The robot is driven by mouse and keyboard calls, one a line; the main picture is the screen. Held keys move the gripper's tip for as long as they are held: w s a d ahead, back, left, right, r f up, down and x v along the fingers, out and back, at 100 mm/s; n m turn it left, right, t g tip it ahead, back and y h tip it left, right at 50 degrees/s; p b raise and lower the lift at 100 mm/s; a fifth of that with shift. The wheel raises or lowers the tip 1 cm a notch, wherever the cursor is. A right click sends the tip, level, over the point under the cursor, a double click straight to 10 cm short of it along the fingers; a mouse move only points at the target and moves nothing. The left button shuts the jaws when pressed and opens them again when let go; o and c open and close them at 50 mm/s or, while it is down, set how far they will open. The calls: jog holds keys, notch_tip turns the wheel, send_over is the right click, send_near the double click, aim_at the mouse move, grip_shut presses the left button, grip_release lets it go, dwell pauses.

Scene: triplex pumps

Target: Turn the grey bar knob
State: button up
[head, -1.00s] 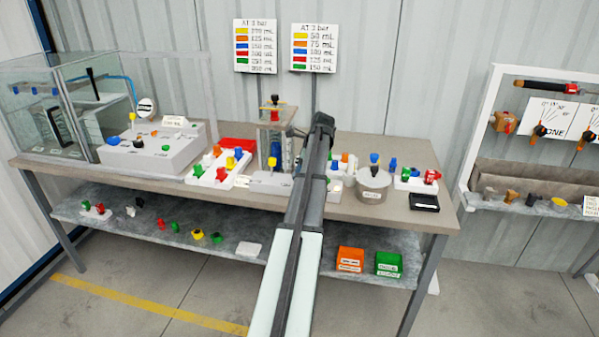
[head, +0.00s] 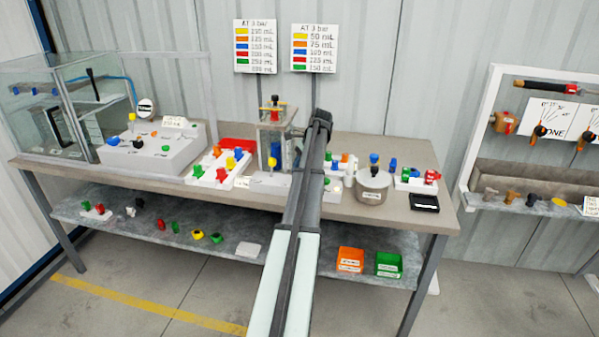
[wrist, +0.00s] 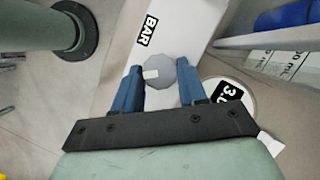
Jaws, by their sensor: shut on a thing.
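The grey bar knob (wrist: 158,72) is a faceted round knob with a white mark on its face. In the wrist view it sits on a white panel (wrist: 183,20), beside a black "BAR" label (wrist: 147,30). My gripper (wrist: 159,69) has its two blue fingers on either side of the knob and is shut on it. In the head view my arm covers this part of the bench, and the knob cannot be made out.
A round dial (wrist: 232,97) reading "3.", its remaining digits hidden, lies by the right finger. A grey-green post (wrist: 45,22) stands at left. On the bench (head: 400,150) are a grey pot (head: 373,187) and a white block with coloured knobs (head: 240,180).

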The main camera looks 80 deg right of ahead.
jog(key=shift+w+n+g+y, duration=0.1)
jog(key=shift+n+g+y, duration=0.4)
jog(key=shift+n, duration=1.2)
jog(key=o, duration=0.8)
